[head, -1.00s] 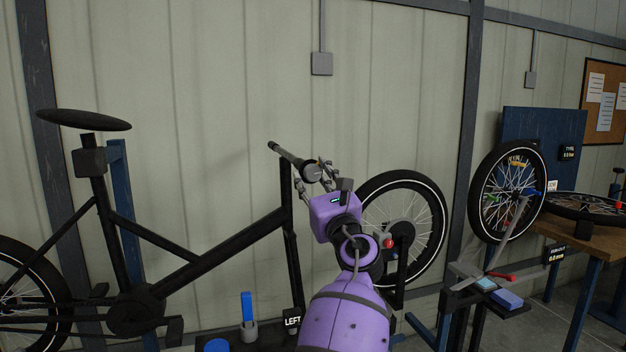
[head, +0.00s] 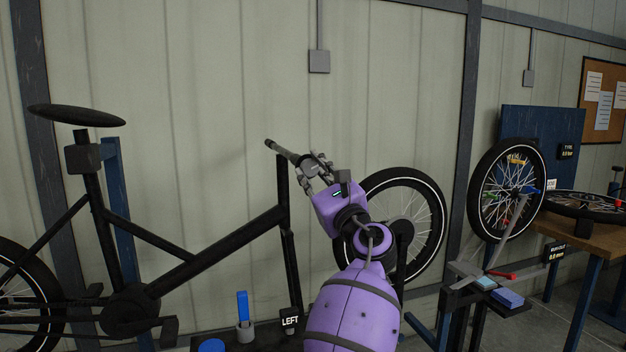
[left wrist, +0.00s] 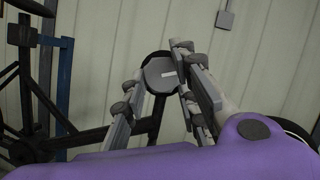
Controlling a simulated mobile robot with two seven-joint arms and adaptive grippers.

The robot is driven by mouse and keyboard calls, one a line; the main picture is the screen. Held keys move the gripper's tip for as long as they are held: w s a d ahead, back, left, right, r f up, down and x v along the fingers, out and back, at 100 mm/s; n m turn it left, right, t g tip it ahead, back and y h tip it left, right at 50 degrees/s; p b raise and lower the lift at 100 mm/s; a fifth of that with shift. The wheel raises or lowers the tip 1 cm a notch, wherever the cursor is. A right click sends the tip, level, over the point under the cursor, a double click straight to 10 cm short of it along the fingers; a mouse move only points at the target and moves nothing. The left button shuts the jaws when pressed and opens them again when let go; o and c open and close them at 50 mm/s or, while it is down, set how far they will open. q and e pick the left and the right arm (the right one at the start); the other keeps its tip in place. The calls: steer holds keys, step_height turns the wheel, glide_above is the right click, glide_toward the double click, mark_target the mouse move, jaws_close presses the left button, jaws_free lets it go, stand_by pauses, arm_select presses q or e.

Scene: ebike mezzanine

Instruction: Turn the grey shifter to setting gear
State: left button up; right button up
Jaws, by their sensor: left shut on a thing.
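The grey shifter (left wrist: 161,74) is a round grey piece with a small white mark on the bike's handlebar. In the left wrist view it sits between the fingers of my left gripper (left wrist: 156,98), which is shut on it. In the head view my purple left gripper (head: 318,170) reaches the handlebar (head: 281,151) from the lower right, and its body and fingers hide most of the shifter there. The setting marks on the shifter are too small to read. My right gripper is not in view.
A sign reading LEFT (head: 289,320) and a blue-handled tool (head: 243,308) are below. A wheel stand (head: 478,285) and wooden bench (head: 575,237) are at the right.

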arm_select(q)
steer(key=n, duration=0.1)
steer(key=n+g+y, duration=0.1)
steer(key=n, duration=0.1)
steer(key=shift+w+a+f+b, duration=0.1)
steer(key=shift+a+f+b, duration=0.05)
steer(key=shift+f+b, duration=0.2)
steer(key=shift+n+g+y, duration=0.5)
steer(key=shift+n+g, duration=0.3)
steer(key=shift+n, duration=0.8)
steer(key=shift+f, duration=0.1)
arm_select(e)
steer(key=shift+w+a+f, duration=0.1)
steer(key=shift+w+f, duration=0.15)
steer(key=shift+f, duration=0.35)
arm_select(q)
steer(key=shift+f+n+g, duration=0.1)
steer(key=shift+n+g, duration=0.2)
steer(key=shift+n, duration=0.1)
steer(key=o, duration=1)
steer(key=shift+r, duration=0.2)
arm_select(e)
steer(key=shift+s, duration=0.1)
arm_select(q)
steer(key=shift+r, duration=0.1)
